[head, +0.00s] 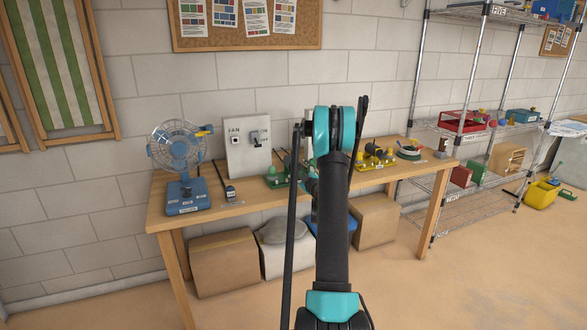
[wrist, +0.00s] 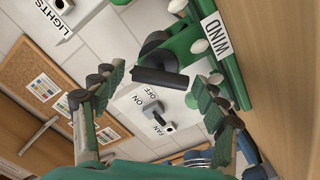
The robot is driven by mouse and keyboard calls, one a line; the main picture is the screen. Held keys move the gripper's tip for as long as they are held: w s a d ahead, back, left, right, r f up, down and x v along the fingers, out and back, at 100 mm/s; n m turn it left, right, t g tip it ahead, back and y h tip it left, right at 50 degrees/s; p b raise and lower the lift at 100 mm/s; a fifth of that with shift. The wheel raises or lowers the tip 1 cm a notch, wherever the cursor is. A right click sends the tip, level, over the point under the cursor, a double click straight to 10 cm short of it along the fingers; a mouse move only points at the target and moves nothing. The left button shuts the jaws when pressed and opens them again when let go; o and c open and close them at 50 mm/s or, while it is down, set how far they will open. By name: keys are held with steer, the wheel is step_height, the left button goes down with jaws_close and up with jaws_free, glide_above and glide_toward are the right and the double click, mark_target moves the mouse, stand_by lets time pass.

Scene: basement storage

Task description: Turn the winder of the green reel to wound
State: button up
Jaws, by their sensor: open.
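The green reel (wrist: 228,62) fills the upper right of the wrist view, tilted in the picture, with a white WIND label on its base. Its dark winder (wrist: 160,72) has a black handle and lies between and just beyond my fingertips. My gripper (wrist: 158,84) is open, with one finger on each side of the winder; I cannot tell whether either touches it. In the head view the green reel (head: 276,178) stands on the table, partly hidden behind my arm. My gripper is mostly hidden there too.
On the wooden table (head: 240,208) stand a blue fan (head: 182,170), a fan switch panel (head: 247,146) and a yellow device (head: 375,157). The panel also shows in the wrist view (wrist: 150,108). Cardboard boxes (head: 222,262) lie beneath. A wire shelf (head: 465,135) stands right.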

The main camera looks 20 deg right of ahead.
steer(key=shift+w, duration=0.5)
steer(key=c, duration=1.2)
steer(key=shift+o, duration=0.2)
